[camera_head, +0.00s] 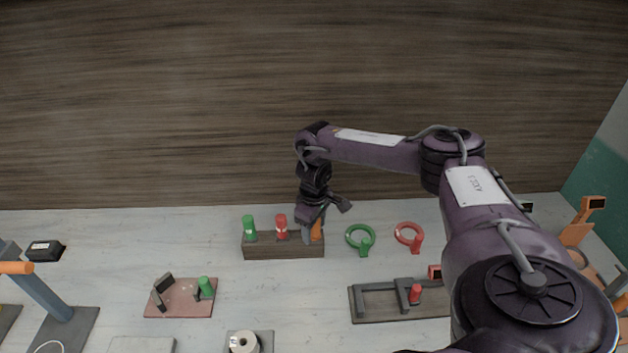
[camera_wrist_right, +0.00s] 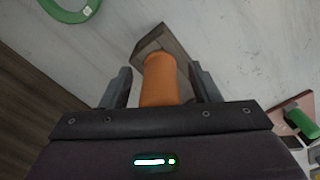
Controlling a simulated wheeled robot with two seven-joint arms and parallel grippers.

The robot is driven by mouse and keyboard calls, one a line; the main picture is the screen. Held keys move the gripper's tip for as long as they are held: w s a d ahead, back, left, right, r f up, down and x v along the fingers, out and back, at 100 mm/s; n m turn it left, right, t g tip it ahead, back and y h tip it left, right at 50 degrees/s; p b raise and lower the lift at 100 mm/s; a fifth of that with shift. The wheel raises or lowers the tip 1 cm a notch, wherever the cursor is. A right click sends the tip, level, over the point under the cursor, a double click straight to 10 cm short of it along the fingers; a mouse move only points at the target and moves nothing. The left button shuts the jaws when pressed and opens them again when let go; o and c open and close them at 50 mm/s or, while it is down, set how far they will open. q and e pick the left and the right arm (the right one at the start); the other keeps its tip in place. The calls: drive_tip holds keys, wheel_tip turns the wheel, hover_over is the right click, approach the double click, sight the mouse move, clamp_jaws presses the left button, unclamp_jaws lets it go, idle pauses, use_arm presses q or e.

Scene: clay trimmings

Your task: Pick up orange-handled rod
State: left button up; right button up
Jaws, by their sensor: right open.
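The orange-handled rod (camera_head: 317,230) stands upright at the right end of a dark wooden block (camera_head: 284,251), next to a red-handled rod (camera_head: 281,225) and a green-handled rod (camera_head: 249,226). My right gripper (camera_head: 313,234) is down at the orange handle and partly covers it in the head view. In the right wrist view the orange handle (camera_wrist_right: 160,80) lies between the two open fingers of the right gripper (camera_wrist_right: 160,88), with visible gaps on both sides. The rod's lower part is hidden. My left gripper is not in view.
A green ring (camera_head: 360,237) and a red ring (camera_head: 408,235) lie right of the block. A pink board (camera_head: 180,310) with a green-handled piece is at front left; a dark frame (camera_head: 385,303) is at front right. A brown wall (camera_head: 150,100) stands behind.

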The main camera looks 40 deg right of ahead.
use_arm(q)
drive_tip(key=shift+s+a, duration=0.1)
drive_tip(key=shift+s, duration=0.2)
use_arm(e)
drive_tip(key=c, duration=1.2)
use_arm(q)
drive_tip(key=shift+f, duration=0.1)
use_arm(e)
drive_tip(key=shift+r, duration=0.15)
